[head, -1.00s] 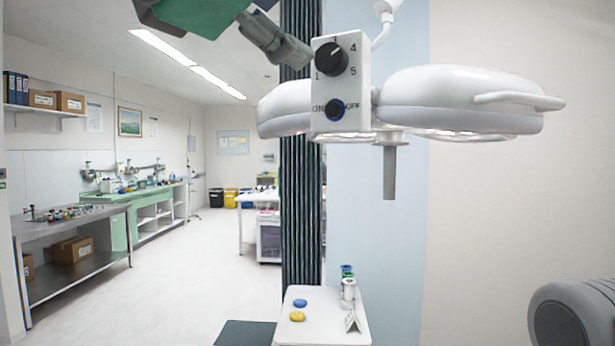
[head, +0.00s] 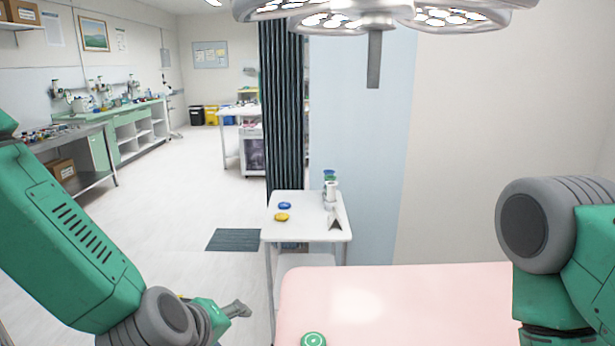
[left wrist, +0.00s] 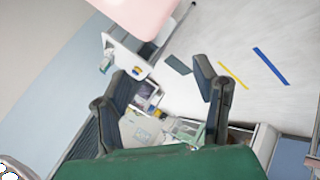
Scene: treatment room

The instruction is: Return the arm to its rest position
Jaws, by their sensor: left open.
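My left arm (head: 80,250) comes in from the left of the head view, low and bent. Its gripper (head: 238,310) is at the lower middle, above the floor to the left of the pink couch. In the left wrist view the two dark fingers (left wrist: 165,88) stand wide apart with nothing between them. My right arm (head: 560,250) shows at the right edge; its gripper is out of view.
A pink couch (head: 400,290) fills the lower right. A white trolley (head: 310,225) behind it holds a blue piece (head: 285,205), a yellow piece (head: 281,217) and small bottles. A surgical lamp (head: 350,18) hangs at the top. Floor (head: 190,190) is clear at left.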

